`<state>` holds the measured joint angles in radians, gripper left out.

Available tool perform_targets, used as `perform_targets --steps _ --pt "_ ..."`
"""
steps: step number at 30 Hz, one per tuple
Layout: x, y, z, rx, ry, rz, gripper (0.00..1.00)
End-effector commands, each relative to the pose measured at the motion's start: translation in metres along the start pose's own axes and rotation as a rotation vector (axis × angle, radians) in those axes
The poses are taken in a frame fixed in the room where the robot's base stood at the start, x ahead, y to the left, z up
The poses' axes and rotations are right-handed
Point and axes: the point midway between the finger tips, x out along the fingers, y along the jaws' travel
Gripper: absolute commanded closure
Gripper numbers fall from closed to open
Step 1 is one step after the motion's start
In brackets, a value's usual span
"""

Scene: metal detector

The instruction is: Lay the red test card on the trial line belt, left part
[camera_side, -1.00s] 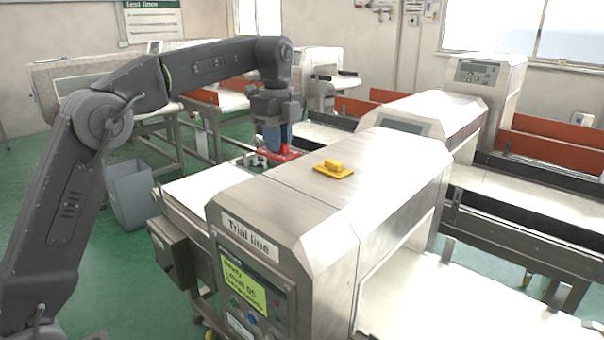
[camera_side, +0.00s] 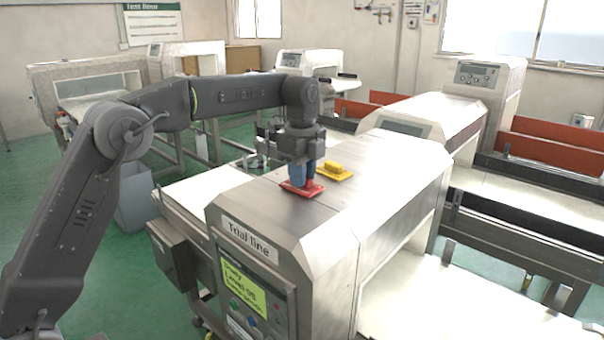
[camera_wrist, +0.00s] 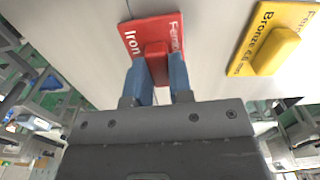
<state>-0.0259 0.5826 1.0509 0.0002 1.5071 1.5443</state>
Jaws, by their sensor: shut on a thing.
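The red test card (camera_side: 302,188) is in my gripper (camera_side: 303,174), over the top of the trial line detector housing (camera_side: 275,200). In the wrist view the red card (camera_wrist: 140,36) shows white lettering, "Iron" and "Ferrous" partly hidden, and my gripper's blue fingers (camera_wrist: 158,78) are shut on its raised red grip. Whether the card touches the housing or hovers just above it I cannot tell. The white trial line belt (camera_side: 205,187) shows its left part, left of the housing. Its right part (camera_side: 450,300) shows at lower right.
A yellow card with a raised grip (camera_side: 333,171) lies on the housing close to the red one; it also shows in the wrist view (camera_wrist: 274,42). Small metal fittings (camera_side: 254,160) stand by the left belt's far edge. A grey bin (camera_side: 131,195) stands on the floor.

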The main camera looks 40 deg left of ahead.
Motion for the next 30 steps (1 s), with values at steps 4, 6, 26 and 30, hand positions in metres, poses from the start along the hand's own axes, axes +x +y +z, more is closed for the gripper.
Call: perform_targets --steps 4,6,26,30 --pt "0.004 0.0 0.0 0.0 0.0 0.001 0.79" --pt "0.004 0.0 0.0 0.0 0.0 0.001 0.72" --pt "-0.023 -0.001 0.0 0.0 0.0 -0.004 0.54" --pt "-0.045 -0.001 0.0 0.0 0.0 -0.002 0.54"
